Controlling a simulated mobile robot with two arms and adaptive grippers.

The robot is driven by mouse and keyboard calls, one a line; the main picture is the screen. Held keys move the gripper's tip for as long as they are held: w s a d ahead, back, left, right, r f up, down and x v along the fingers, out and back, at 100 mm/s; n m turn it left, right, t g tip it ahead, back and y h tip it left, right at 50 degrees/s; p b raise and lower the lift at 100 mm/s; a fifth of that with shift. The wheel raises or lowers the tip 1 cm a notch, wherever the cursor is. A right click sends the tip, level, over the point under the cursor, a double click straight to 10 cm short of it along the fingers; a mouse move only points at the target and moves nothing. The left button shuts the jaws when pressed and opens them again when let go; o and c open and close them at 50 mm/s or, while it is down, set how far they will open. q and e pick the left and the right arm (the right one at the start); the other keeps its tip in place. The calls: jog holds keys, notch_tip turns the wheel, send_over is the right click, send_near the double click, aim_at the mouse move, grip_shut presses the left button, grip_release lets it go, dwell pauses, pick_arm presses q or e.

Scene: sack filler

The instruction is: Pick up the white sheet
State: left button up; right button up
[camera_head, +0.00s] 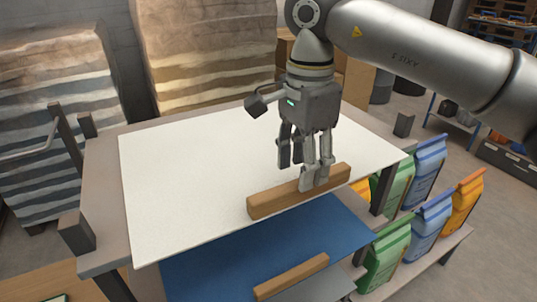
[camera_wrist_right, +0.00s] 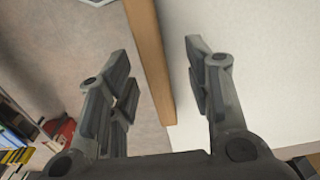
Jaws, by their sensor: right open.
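The white sheet (camera_head: 195,175) lies flat on the grey table in the head view. A wooden bar (camera_head: 272,202) runs along its front edge. My right gripper (camera_head: 305,174) is open and points down at this bar from above. In the right wrist view the bar (camera_wrist_right: 150,62) passes between the two spread fingers of my right gripper (camera_wrist_right: 160,66), and the white sheet (camera_wrist_right: 265,60) fills the right side. I cannot tell whether a finger touches the bar. My left gripper is in neither view.
A blue sheet (camera_head: 215,262) with its own wooden bar (camera_head: 291,276) lies lower in front. Grey corner posts (camera_head: 76,233) rise from the table. Colourful bags (camera_head: 430,170) stand on a shelf at right. Tall striped stacks (camera_head: 205,50) stand behind.

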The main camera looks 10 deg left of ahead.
jog(key=f, duration=0.1)
jog(key=f+p, duration=0.1)
jog(key=f, duration=0.1)
jog(key=shift+s+d+p, duration=0.2)
jog(key=shift+s+p, duration=0.1)
jog(key=shift+s, duration=0.05)
jog(key=shift+f, duration=0.4)
jog(key=shift+w+a, duration=0.1)
jog(key=shift+c, duration=0.2)
jog(key=c, duration=0.9)
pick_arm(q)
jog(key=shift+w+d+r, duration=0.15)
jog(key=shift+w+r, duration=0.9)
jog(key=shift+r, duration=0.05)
pick_arm(e)
grip_shut()
